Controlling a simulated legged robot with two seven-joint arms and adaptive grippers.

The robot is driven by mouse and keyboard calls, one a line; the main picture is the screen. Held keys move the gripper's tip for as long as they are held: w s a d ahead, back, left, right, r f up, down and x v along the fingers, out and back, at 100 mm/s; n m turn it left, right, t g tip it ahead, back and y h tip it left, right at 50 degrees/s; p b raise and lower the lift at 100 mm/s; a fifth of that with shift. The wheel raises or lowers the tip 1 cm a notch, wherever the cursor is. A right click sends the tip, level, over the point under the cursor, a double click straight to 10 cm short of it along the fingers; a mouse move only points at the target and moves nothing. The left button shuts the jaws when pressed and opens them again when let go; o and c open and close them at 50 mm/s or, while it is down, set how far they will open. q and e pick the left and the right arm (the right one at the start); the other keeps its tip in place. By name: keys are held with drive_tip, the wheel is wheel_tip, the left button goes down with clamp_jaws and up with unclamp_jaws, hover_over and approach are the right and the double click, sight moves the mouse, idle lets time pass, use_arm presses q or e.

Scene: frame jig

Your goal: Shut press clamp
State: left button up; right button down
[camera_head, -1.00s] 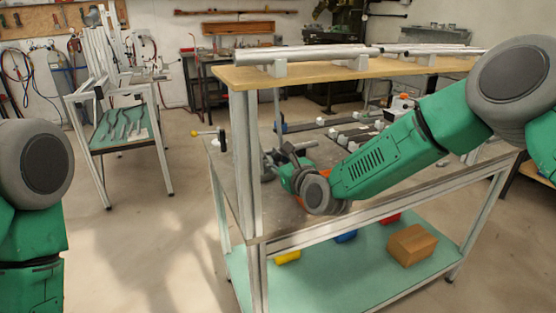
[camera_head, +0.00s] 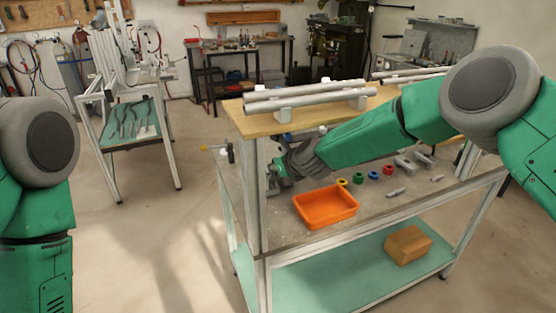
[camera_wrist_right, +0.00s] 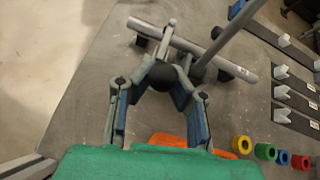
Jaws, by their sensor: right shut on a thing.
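The press clamp stands at the left end of the bench top. In the right wrist view its grey bar (camera_wrist_right: 185,48) and slanted metal rod (camera_wrist_right: 228,36) show beyond my fingers. A black ball knob (camera_wrist_right: 163,77) sits between the fingertips of my right gripper (camera_wrist_right: 160,84), which is shut on it. In the head view my right gripper (camera_head: 277,178) is at the bench's left end, partly hidden by my wrist, and the clamp is mostly covered. My left gripper is outside both views.
An orange tray (camera_head: 326,207) lies on the bench top (camera_head: 285,238) right of my right gripper. Several coloured rings (camera_head: 358,178) and small metal parts lie beyond it. An upper shelf (camera_head: 262,124) with metal tubes (camera_head: 300,96) overhangs the back. A box (camera_head: 408,245) rests below.

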drive_tip(key=shift+w+r, duration=0.15)
drive_tip(key=shift+r, duration=0.1)
drive_tip(key=c, duration=1.6)
unclamp_jaws()
drive_tip(key=shift+a, duration=0.1)
drive_tip(key=shift+a+f, duration=0.1)
drive_tip(key=shift+f, duration=0.05)
drive_tip(key=shift+s+r, duration=0.2)
drive_tip(key=shift+s, duration=0.1)
drive_tip(key=v, duration=0.6)
drive_tip(key=shift+s+d+r, duration=0.15)
drive_tip(key=shift+s+d, duration=0.05)
drive_tip(key=shift+d, duration=0.05)
